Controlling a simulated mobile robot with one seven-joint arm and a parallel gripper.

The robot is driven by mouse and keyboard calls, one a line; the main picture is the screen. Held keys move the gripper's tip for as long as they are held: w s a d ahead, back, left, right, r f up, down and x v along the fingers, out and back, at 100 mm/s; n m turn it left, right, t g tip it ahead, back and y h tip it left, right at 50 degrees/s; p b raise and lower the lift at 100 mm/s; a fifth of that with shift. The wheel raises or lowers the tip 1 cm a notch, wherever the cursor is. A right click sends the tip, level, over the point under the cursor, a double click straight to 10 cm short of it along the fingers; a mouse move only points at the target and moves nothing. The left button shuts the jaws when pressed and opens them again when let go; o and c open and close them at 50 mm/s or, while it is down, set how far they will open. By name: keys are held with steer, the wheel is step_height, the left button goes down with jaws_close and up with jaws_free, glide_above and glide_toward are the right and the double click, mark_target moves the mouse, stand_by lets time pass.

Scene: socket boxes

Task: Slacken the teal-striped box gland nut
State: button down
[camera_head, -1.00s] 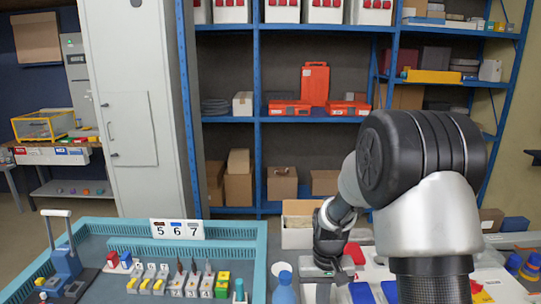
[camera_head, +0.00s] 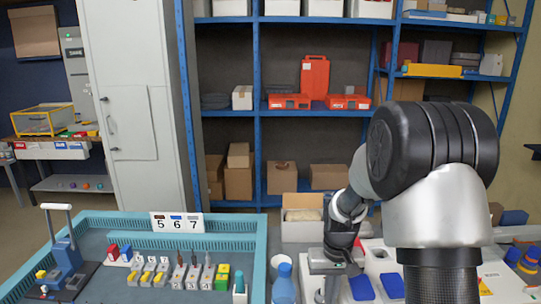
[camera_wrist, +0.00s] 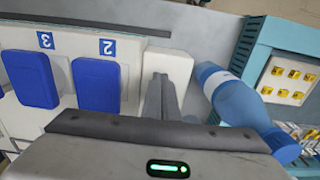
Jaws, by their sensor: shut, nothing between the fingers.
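My gripper (camera_wrist: 161,80) is shut and empty in the wrist view, its grey fingers together over a pale surface between a blue-lidded box and a bottle. In the head view my gripper (camera_head: 324,292) hangs low, left of the white board (camera_head: 382,262). The wrist view shows blue-lidded boxes marked 2 (camera_wrist: 97,86) and 3 (camera_wrist: 31,78) on that board, left of the fingers. I cannot make out a teal stripe or a gland nut in either view. My arm hides part of the board.
A blue bottle (camera_head: 284,287) stands left of my gripper and also shows close right of the fingers in the wrist view (camera_wrist: 238,100). A teal tray (camera_head: 262,240) with small parts lies further left. An open carton (camera_head: 303,232) stands behind.

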steer(key=shift+s+d, duration=0.1)
steer(key=shift+r, duration=0.2)
step_height(320, 180, up, 6)
steer(key=p, duration=0.4)
steer(key=shift+s+f, duration=0.15)
steer(key=shift+f, duration=0.05)
